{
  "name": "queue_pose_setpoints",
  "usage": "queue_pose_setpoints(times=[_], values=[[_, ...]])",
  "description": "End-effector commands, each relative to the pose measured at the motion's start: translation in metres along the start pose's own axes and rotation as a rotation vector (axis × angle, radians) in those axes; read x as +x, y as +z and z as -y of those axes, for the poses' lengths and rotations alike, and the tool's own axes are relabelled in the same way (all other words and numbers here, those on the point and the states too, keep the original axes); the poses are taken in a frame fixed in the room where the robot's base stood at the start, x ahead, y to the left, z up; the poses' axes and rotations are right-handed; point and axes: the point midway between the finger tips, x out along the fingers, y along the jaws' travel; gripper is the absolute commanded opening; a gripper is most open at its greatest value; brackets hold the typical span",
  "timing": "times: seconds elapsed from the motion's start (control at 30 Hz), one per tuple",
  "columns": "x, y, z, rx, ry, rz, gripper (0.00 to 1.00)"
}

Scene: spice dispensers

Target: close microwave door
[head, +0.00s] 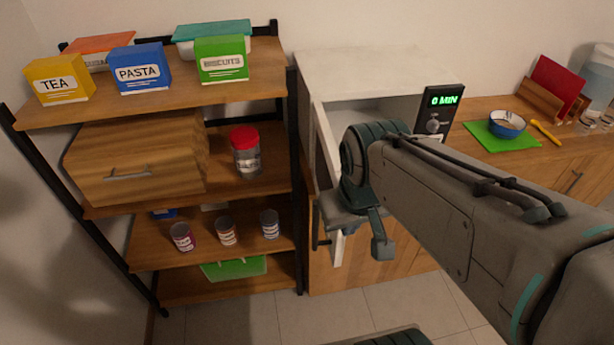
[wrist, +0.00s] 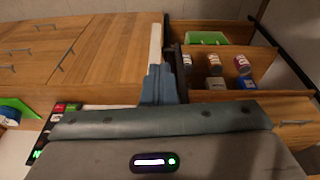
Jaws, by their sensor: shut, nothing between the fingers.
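The white microwave (head: 380,62) stands on the wooden counter, its dark control panel (head: 438,108) reading 0 MIN. Its door (head: 326,140) is open, swung out on the left side towards the shelf; my arm hides part of it and of the cavity. My gripper (head: 338,224) is in front of the microwave at the open door, partly hidden by my own wrist. In the wrist view my gripper (wrist: 158,84) is shut and empty. Its fingers are close beside the white door edge (wrist: 155,45); I cannot tell whether they touch it.
A wooden shelf unit (head: 240,172) stands left of the door, with boxes, a red-lidded jar (head: 245,152) and small cans. On the counter at right are a green mat (head: 483,137), a blue bowl (head: 507,124) and a book rack. Tiled floor (head: 240,322) is open in front.

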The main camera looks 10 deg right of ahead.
Motion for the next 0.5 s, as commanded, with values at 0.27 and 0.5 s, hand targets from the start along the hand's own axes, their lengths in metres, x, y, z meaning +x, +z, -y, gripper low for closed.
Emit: queue_pose_setpoints(times=[0.27,0.5], values=[[0.02,-0.023,0.04,-0.56,0.124,0.255,0.0],[0.032,-0.049,0.095,-1.097,0.26,0.49,0.0]])
